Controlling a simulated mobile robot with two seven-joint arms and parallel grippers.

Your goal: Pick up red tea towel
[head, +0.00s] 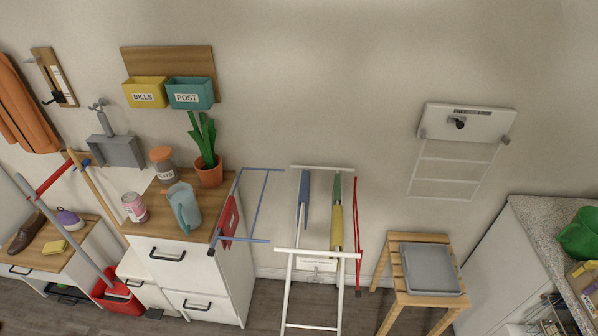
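A red, flat, cloth-like piece (229,220) hangs at the left end of a blue rail frame (262,205), beside the right edge of the white drawer cabinet. It has a small pale mark, and I cannot tell for sure that it is the red tea towel. A white drying rack (318,252) stands right of it, with a blue cloth (303,198), a green cloth (336,190) and a yellow cloth (337,228) hanging on it. A thin red frame (357,235) stands along the rack's right side. Neither gripper is in view.
The wooden-topped cabinet (198,270) holds a plant (207,160), a blue-grey jug (184,208) and cans. A wooden stool (412,295) with a grey tray (430,268) stands right of the rack. A counter (555,240) is at far right. Some floor shows between rack and cabinet.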

